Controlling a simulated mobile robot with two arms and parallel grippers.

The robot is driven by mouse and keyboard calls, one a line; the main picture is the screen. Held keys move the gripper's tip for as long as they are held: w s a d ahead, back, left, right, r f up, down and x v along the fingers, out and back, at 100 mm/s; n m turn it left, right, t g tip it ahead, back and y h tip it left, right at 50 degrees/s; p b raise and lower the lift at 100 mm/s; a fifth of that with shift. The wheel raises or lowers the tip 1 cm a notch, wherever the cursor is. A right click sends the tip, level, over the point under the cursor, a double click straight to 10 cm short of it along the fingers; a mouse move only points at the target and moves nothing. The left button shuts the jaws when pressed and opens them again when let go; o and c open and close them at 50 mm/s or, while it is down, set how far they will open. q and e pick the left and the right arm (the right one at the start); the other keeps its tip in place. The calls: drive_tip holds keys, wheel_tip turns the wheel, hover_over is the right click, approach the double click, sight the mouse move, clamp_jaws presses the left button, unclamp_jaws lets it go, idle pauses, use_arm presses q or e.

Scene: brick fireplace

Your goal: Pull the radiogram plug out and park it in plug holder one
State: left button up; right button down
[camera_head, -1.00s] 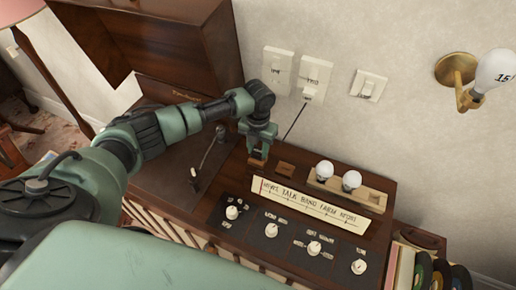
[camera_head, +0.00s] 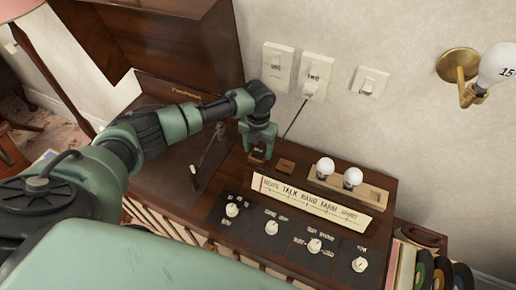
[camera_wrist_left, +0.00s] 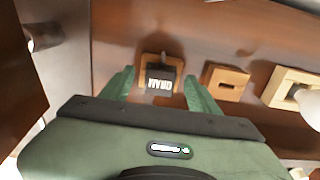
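A black plug (camera_wrist_left: 161,78) with white lettering, upside down in the left wrist view, stands in a small wooden holder (camera_wrist_left: 151,60). In the head view the plug (camera_head: 257,153) and holder sit on the radiogram's wooden top. My left gripper (camera_head: 258,147) is just above it, fingers spread on either side of the plug with gaps visible. A second wooden holder (camera_wrist_left: 226,83) with an empty slot is to the right; it also shows in the head view (camera_head: 285,165). Whether the plug is fully seated is unclear. My right gripper is out of view.
Two wall sockets, the left (camera_head: 277,66) and the one marked two (camera_head: 316,72), are above the radiogram. A pale plug (camera_head: 309,92) with a dark cord is in the latter. A bulb tray (camera_head: 373,195), dial strip (camera_head: 310,203) and several knobs are to the right.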

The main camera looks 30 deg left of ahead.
use_arm(q)
wheel_tip(320, 180, up, 8)
drive_tip(key=shift+f+b, duration=0.1)
drive_tip(key=shift+b, duration=0.2)
idle(0.6)
